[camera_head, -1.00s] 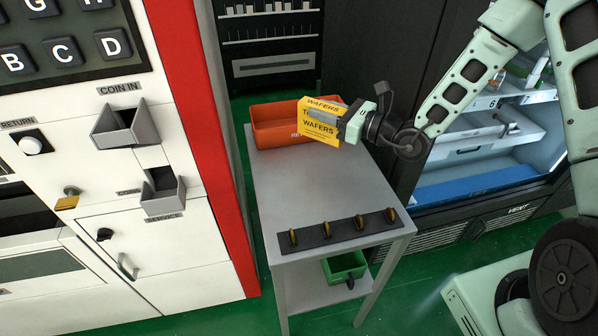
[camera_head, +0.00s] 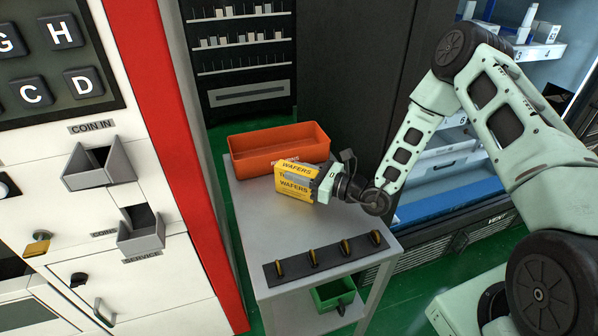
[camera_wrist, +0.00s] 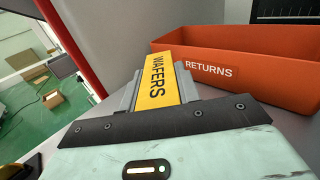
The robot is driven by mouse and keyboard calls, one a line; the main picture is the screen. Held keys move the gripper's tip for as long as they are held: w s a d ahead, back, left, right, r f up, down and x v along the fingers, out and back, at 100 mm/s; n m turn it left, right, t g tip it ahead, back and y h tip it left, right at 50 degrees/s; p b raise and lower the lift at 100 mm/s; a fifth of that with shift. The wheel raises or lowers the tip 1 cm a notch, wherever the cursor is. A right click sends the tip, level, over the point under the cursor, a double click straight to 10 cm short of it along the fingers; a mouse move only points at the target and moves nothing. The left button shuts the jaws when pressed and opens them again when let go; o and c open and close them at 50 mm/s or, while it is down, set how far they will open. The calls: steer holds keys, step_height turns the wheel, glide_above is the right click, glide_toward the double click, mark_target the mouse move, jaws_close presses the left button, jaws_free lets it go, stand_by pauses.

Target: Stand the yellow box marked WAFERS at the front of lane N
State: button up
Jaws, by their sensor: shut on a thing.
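The yellow box marked WAFERS (camera_head: 294,186) is held in my gripper (camera_head: 312,181), in front of the orange bin on the grey table. In the wrist view the WAFERS box (camera_wrist: 158,82) sits between the two grey fingers, its lettered face toward the camera. My gripper is shut on it. I cannot tell whether the box touches the tabletop. Lane N is not legible in any view; part of a lit cabinet with shelves (camera_head: 450,160) shows at the right, partly behind my arm.
The orange bin marked RETURNS (camera_head: 255,160) stands at the table's back; it also fills the right of the wrist view (camera_wrist: 250,85). A dark strip with several brass pegs (camera_head: 325,258) lies at the front of the grey table (camera_head: 245,215). A green bin (camera_head: 335,293) sits below. The red-and-white machine (camera_head: 165,120) borders the left.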

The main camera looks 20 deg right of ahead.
steer(key=shift+f, duration=0.15)
steer(key=o, duration=1.1)
